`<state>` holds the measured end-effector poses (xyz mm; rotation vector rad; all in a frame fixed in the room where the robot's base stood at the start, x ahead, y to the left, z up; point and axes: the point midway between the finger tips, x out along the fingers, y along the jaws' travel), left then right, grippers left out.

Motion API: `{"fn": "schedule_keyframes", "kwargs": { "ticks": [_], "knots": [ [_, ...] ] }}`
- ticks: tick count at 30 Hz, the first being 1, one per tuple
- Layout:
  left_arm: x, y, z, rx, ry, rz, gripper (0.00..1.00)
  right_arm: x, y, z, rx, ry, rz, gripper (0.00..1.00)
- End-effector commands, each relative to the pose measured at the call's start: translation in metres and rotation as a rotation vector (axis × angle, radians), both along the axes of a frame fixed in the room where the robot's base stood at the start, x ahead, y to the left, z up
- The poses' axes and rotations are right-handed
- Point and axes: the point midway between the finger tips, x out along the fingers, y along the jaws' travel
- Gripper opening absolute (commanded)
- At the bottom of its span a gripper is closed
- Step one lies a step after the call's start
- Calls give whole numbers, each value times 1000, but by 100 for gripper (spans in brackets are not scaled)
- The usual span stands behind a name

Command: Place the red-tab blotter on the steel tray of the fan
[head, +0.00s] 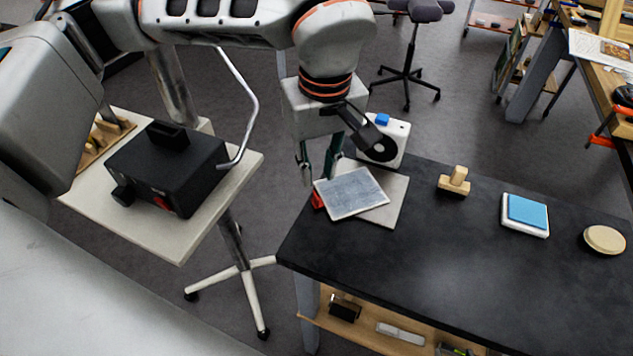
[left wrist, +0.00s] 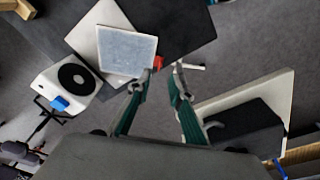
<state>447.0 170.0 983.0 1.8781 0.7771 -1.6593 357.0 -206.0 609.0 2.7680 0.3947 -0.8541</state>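The blotter (head: 352,193), a grey-blue sheet with a pale border, overlaps the steel tray (head: 393,208) in front of the white fan (head: 394,147). Its red tab (head: 318,199) sticks out at the left, over the table's left edge. In the left wrist view the blotter (left wrist: 127,53) covers part of the tray (left wrist: 88,42), beside the fan (left wrist: 68,82). My left gripper (left wrist: 162,73) is open, with the red tab (left wrist: 158,63) showing between and just beyond its fingertips. I cannot tell if they touch it. My right gripper is not in view.
On the black table (head: 440,270) stand a wooden-handled stamp (head: 454,182), a blue pad (head: 527,212) and a round beige disc (head: 604,240). A black device (head: 168,168) sits on a pale stand (head: 180,238) at left. The table's front middle is clear.

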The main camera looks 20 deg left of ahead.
Motion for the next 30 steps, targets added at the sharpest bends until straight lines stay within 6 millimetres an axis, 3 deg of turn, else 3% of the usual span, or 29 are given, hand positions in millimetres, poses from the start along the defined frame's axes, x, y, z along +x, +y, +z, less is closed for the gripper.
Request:
{"fn": "schedule_keyframes", "kwargs": {
  "ticks": [3,7,26,30],
  "knots": [
    [-1,-2,22,1,-5,1,21,-3,1,-2,1,8,1,40],
    [-2,-3,35,0,-3,1,21,-5,1,-3,2,13,0,40],
    [-4,-4,43,-1,-1,0,21,-1,1,2,5,2,0,40],
    [-5,-4,65,-1,-19,0,21,5,1,22,3,-14,-1,40]
  ]
}}
